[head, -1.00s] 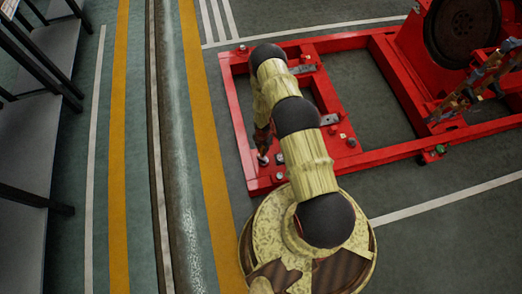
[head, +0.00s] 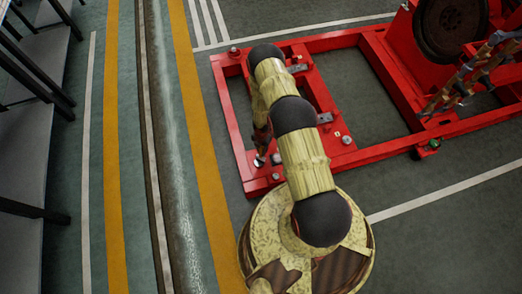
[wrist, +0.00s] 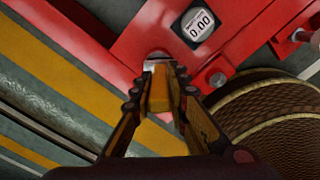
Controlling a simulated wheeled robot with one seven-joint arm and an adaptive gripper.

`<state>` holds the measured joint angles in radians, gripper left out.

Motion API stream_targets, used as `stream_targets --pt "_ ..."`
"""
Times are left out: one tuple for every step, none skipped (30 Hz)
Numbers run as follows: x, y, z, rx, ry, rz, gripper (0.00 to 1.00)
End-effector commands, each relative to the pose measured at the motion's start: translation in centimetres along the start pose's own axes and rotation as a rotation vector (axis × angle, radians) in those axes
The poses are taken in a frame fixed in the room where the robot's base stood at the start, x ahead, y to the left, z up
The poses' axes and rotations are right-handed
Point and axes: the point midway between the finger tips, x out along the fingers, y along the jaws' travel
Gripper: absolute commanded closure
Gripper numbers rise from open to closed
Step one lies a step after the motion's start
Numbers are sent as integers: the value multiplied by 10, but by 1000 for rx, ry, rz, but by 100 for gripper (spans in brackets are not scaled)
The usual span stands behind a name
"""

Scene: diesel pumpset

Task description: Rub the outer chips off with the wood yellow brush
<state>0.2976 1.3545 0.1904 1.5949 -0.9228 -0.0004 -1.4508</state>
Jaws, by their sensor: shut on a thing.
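My gripper (wrist: 159,88) is shut on a yellow-orange block-like piece, the brush (wrist: 159,98), between its two fingers in the wrist view. A pale, shiny patch (wrist: 157,60) shows just beyond the fingertips, over the red frame; I cannot tell whether it is part of the brush or lies on the frame. In the head view my gripper (head: 262,150) points down at the near left corner of the red frame (head: 230,122), mostly hidden by my arm. I cannot tell whether the brush touches the frame. No chips can be made out.
A small square display reading 0.00 (wrist: 199,24) sits on the red frame close to my gripper. Bolts (wrist: 217,79) stand nearby. The red pumpset with its round dark wheel (head: 451,28) is at the upper right.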

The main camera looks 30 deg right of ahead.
Motion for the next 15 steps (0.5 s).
stream_targets --pt "-3 0 0 0 0 1 100" --pt "-4 0 0 0 -1 1 100" --pt "-7 0 0 0 -1 1 100" --pt "-10 1 0 0 -1 1 100" --pt "-12 1 0 0 -1 1 100" --pt "-16 1 1 0 -1 1 100" --pt "-19 1 1 0 -1 1 100" --pt "-22 1 1 0 -1 1 100" --pt "-26 1 1 0 -1 1 100" --pt "-29 1 1 0 -1 1 100" --pt "-31 1 1 0 -1 1 100" --pt "-35 1 0 0 -1 1 100" --pt "-38 1 0 0 -1 1 100" --pt "-40 1 0 0 -1 1 100" --pt "-44 1 0 -1 -1 1 100"
